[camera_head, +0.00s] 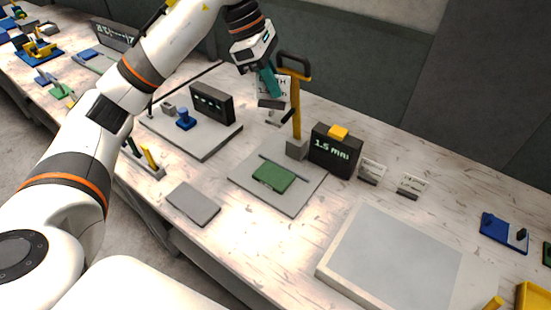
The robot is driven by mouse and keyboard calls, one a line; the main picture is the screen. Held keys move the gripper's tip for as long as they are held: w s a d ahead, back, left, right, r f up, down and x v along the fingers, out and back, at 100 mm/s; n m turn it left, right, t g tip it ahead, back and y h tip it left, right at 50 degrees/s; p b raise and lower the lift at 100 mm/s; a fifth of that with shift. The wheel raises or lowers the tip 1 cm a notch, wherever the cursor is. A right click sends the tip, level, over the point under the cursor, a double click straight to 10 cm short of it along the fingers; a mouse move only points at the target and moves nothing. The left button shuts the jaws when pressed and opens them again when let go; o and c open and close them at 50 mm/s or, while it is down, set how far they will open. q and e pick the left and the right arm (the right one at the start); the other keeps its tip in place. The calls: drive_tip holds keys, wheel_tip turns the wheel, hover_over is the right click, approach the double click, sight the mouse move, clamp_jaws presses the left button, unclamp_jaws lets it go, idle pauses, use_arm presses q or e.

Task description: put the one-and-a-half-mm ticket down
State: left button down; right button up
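My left gripper (268,84) reaches in from the upper left, its teal fingers pointing down. It appears shut on a white ticket (284,92) with a dark foot; the fingers cover part of the print, and "TH" and "1.5 mm" can be made out. The ticket looks upright and raised above the table, just left of a yellow post. A black block marked "1.5 mm" (332,152) stands to the right, behind a grey plate (285,204) with a green pad (272,177). My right gripper is out of view.
The yellow post (296,110) with a dark handle stands close to the ticket. Two small white cards (372,168) (412,183) stand right of the black block. A large pale tray (335,262) fills the front right. A loose grey slab (193,203) lies front left.

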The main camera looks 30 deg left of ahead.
use_arm(q)
wheel_tip(320, 180, down, 19)
drive_tip(key=p, duration=0.4)
drive_tip(key=shift+w+r, duration=0.1)
drive_tip(key=shift+r, duration=0.05)
wheel_tip(320, 180, down, 4)
drive_tip(key=shift+r+p, duration=0.1)
drive_tip(key=shift+p, duration=0.45)
drive_tip(key=shift+f, duration=0.35)
drive_tip(key=c, duration=1.6)
unclamp_jaws()
